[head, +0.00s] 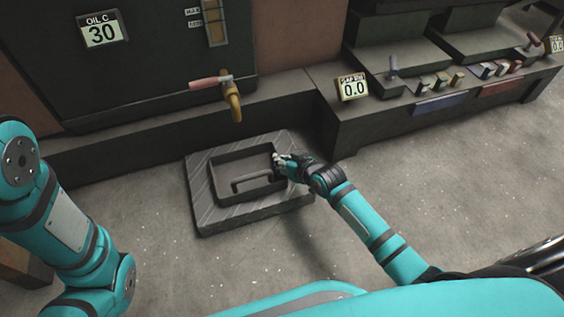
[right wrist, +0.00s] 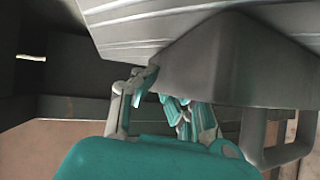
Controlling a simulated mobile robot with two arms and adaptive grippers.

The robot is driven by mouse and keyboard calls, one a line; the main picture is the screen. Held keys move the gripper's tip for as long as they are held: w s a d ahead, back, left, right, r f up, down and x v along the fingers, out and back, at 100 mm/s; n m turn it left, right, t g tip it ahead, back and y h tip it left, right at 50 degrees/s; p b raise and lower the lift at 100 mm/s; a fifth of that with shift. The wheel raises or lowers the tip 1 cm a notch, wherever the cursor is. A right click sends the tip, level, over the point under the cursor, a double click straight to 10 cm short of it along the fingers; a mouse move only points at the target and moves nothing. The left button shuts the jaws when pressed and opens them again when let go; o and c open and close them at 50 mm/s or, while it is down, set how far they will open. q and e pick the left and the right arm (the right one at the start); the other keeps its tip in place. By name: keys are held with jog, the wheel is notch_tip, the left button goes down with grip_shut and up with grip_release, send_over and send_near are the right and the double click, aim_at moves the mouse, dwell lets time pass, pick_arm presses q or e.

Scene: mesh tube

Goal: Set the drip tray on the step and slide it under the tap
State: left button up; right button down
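The dark rectangular drip tray (head: 238,161) has a raised rim and a bar handle at its near side. It is over the grey streaked slab that forms the step (head: 205,212), seemingly resting flat. The brass tap (head: 234,103) with a red lever hangs behind and above the tray's far edge. My right gripper (head: 281,161) is at the tray's right wall, its fingers on either side of it and apparently shut on it. The right wrist view shows the fingers (right wrist: 162,88) at the tray wall (right wrist: 225,62); one fingertip is partly hidden behind it. My left gripper is out of view.
A dark tank (head: 150,60) with an oil display rises behind the tap. A low dark ledge (head: 110,145) runs along the wall behind the slab. A bench (head: 400,122) with a 0.0 display stands at the right. The floor in front is clear.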

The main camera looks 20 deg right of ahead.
jog(key=c, duration=1.9)
grip_release()
jog(key=shift+f, duration=0.1)
jog(key=shift+c, duration=0.2)
jog(key=o, duration=0.5)
jog(key=shift+c, duration=0.2)
